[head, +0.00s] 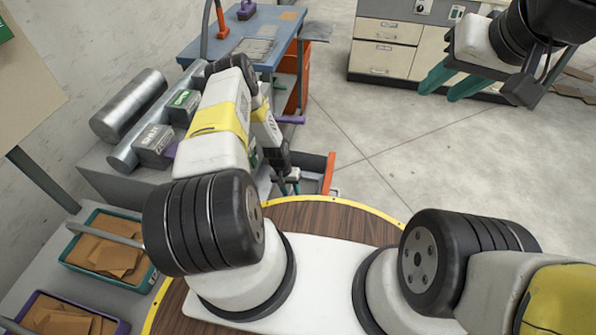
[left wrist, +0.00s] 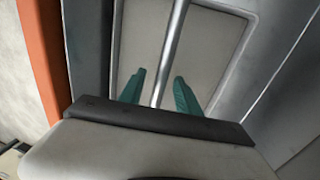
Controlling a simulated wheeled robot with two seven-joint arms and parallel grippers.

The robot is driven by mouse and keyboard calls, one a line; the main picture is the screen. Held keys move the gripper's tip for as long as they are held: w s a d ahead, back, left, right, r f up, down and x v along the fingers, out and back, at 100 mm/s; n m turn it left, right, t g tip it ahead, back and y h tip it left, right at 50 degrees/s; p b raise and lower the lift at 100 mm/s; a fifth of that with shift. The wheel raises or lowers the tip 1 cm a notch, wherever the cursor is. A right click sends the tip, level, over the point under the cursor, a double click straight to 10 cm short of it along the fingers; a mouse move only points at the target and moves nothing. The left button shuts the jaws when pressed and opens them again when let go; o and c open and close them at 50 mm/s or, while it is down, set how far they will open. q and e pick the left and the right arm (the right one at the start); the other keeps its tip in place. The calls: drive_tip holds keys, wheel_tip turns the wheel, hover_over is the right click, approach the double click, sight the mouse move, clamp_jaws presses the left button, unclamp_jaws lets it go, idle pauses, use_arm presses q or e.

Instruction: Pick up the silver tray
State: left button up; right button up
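In the left wrist view a grey, silver-looking tray (left wrist: 215,50) lies below my left gripper. A thin metal bar (left wrist: 174,35) runs across it. The green fingers of my left gripper (left wrist: 158,90) are apart, one on each side of the bar, with gaps visible. Whether the fingertips reach down to the bar's level I cannot tell. In the head view my left gripper (head: 289,186) points down beyond the round table, and I cannot make out the tray there. My right gripper (head: 452,83) is at the upper right, open and empty, over the floor.
An orange edge (head: 329,174) stands just right of my left gripper. A teal bin (head: 108,262) and a purple bin (head: 70,310) hold brown pieces at left. Metal cylinders (head: 128,106) lie on a grey bench. A blue table (head: 240,37) stands behind. The middle floor is clear.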

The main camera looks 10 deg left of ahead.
use_arm(q)
clamp_jaws()
wheel_tip(320, 180, up, 10)
drive_tip(key=shift+r, duration=0.1)
drive_tip(key=c, duration=0.6)
unclamp_jaws()
clamp_jaws()
